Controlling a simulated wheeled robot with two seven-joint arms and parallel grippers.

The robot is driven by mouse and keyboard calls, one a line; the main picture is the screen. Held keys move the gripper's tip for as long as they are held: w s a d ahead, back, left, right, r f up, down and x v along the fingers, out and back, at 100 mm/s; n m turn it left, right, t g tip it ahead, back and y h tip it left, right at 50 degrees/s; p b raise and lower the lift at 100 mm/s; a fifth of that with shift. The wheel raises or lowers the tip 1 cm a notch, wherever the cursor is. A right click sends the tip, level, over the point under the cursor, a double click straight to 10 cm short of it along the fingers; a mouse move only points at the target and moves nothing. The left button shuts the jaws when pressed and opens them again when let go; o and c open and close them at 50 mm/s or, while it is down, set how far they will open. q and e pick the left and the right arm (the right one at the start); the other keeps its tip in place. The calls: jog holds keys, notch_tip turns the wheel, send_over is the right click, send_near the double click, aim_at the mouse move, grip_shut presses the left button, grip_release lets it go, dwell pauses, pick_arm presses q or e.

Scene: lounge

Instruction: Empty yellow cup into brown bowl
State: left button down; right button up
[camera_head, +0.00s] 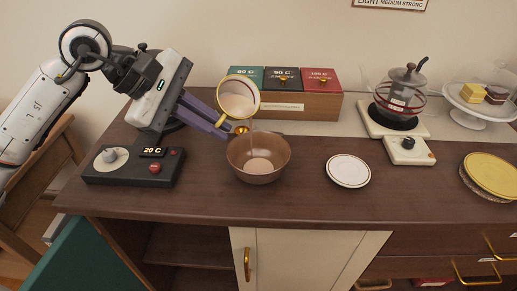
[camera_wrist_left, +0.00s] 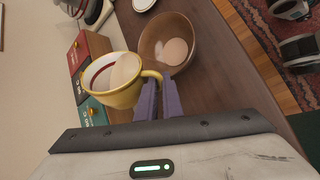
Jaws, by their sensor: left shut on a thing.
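The yellow cup (camera_head: 251,84) is in the air above the back left rim of the brown bowl (camera_head: 258,174), tilted with its mouth toward the head camera. Pale contents show inside it, also in the left wrist view (camera_wrist_left: 120,97). My left gripper (camera_head: 224,128), with purple fingers, is shut on the cup's handle. The brown bowl stands upright on the counter and has a pale round patch in its bottom; it also shows in the left wrist view (camera_wrist_left: 193,32). A faint thin line runs from the cup toward the bowl. My right gripper is not in view.
A dark control box (camera_head: 120,169) reading 20 C stands left of the bowl. Behind are green, black and red boxes (camera_head: 322,78) on a wooden block (camera_head: 320,108). A white plate (camera_head: 348,171) lies to the right, then a glass kettle (camera_head: 405,95) and a yellow plate (camera_head: 491,174).

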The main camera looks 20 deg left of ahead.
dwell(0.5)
pick_arm(q)
jog(key=shift+r+t+y+p, duration=0.15)
jog(key=shift+t+y+p, duration=0.2)
jog(key=shift+t+y, duration=0.05)
jog(key=shift+r+m+t+y, duration=0.2)
jog(key=shift+m+t+y, duration=0.1)
jog(key=shift+y, duration=0.1)
dwell(0.5)
jog(key=shift+a+r+t+y+p, duration=0.15)
jog(key=shift+t+y+p, duration=0.15)
jog(key=shift+t+p, duration=0.15)
dwell(0.4)
jog(key=shift+f+m+t+y+b, duration=0.35)
jog(key=shift+f+m+t+y, duration=0.15)
jog(key=shift+f+y, duration=0.1)
dwell(0.6)
jog(key=shift+s+d+r+t+y, duration=0.2)
jog(key=shift+d+t+y, duration=0.1)
jog(key=shift+d, duration=0.1)
jog(key=shift+s+d+b, duration=0.1)
jog(key=shift+d+b, duration=0.1)
jog(key=shift+b, duration=0.15)
